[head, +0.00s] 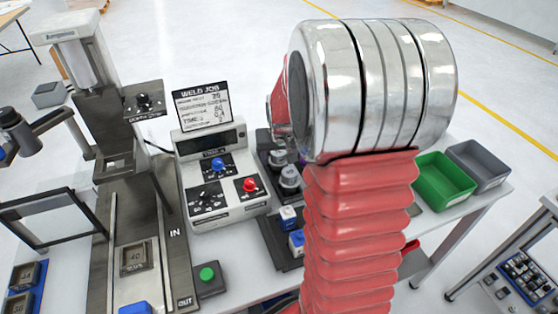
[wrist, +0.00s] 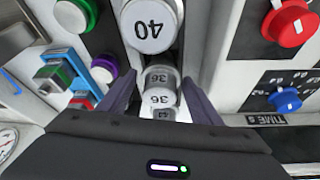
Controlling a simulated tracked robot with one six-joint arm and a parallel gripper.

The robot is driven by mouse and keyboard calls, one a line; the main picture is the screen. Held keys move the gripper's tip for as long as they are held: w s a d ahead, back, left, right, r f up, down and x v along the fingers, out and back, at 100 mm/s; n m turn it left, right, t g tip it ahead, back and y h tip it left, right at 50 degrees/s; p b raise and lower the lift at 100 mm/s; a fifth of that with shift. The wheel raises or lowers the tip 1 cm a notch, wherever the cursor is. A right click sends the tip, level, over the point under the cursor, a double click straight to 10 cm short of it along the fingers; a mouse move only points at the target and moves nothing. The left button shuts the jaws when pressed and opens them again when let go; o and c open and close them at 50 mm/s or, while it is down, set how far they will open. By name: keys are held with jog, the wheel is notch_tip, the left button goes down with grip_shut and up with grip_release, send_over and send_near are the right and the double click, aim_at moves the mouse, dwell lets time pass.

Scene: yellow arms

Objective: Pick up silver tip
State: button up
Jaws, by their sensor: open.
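Silver tips (head: 290,178) stand in a dark holder just left of my red arm in the head view. In the wrist view, a large silver-white cylinder marked 40 (wrist: 150,25) is at the top centre. Smaller silver ones marked 36 (wrist: 161,98) are below it, between the fingers. My gripper (wrist: 160,85) is open, one dark purple finger on each side of the smaller cylinders. I cannot tell whether the fingers touch them. My arm hides most of the gripper in the head view.
The weld control box (head: 222,172) with blue and red knobs stands left of the holder. Blue-and-white blocks (head: 288,217) sit in front of the tips. A green bin (head: 444,180) and a grey bin (head: 480,163) stand to the right, beyond my arm.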

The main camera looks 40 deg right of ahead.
dwell(0.4)
jog(key=c, duration=1.2)
